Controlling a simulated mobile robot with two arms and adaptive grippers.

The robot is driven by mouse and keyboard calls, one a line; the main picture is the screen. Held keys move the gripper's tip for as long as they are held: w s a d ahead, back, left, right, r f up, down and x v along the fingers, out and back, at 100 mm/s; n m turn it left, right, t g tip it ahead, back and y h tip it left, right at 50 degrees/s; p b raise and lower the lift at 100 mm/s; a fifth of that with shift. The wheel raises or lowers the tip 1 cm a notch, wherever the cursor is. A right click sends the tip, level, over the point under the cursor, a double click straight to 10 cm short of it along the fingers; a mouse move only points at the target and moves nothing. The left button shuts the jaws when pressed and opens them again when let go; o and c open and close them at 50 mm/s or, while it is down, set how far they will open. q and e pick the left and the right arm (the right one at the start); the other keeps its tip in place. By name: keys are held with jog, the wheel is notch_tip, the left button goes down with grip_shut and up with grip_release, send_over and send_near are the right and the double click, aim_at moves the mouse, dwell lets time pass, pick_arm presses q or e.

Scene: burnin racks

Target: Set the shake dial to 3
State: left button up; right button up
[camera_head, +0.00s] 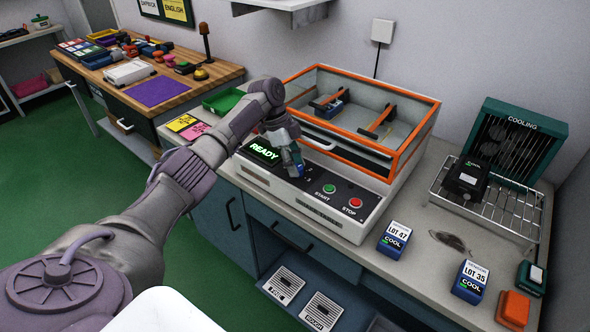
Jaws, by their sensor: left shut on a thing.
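The shaker machine has an orange-framed clear lid (388,178) and a dark control panel (313,182) along its front. The panel shows a green READY display (265,149), a green START button (329,189) and a red STOP button (355,203). My left gripper (295,168) points down onto the panel between the display and START, shut at the shake dial's place. The gripper hides the dial, so its setting cannot be read. My right gripper is not in view.
Two blue sensor boxes, LOT 47 (394,239) and LOT 35 (470,281), stand on the counter at right. A wire cooling rack (510,212) with a teal fan unit (519,137) is behind them. An orange block (513,310) sits at the right edge.

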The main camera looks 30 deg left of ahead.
pick_arm(q)
jog(key=shift+m, duration=0.4)
jog(key=shift+f, duration=0.1)
jog(key=o, duration=1.1)
jog(key=shift+o, duration=0.2)
